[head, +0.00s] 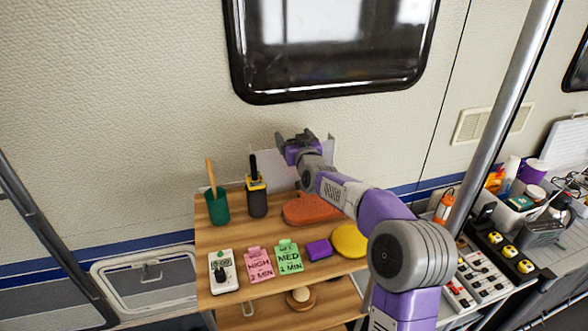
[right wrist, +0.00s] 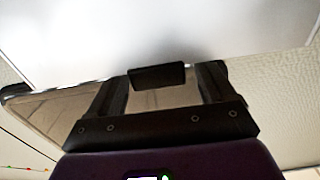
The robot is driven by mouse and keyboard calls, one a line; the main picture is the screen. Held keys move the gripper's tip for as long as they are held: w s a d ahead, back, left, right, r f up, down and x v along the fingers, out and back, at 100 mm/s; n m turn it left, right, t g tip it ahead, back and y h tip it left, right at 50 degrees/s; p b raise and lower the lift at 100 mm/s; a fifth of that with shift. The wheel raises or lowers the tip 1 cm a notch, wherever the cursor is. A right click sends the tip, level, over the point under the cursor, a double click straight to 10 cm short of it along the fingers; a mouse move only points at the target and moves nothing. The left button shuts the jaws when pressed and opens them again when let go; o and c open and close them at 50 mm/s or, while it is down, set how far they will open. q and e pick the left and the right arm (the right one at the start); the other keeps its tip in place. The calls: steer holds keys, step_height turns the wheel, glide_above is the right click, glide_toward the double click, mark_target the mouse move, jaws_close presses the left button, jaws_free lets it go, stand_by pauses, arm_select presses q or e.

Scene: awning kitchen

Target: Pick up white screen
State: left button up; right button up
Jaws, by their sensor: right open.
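The white screen (head: 268,168) stands upright at the back of the wooden table, close to the wall. My right gripper and forearm hide much of its middle in the head view. In the right wrist view the white screen (right wrist: 160,35) fills the top as a large pale surface just beyond the fingers. My right gripper (head: 296,139) is at the screen's upper part and is open. Its two dark fingers (right wrist: 160,95) show apart in the right wrist view. I cannot tell whether they touch the screen. My left gripper is out of view.
A metal pole (head: 500,100) stands right.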

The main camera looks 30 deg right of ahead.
steer(key=c, duration=1.4)
steer(key=shift+c, duration=0.7)
steer(key=shift+r, duration=0.1)
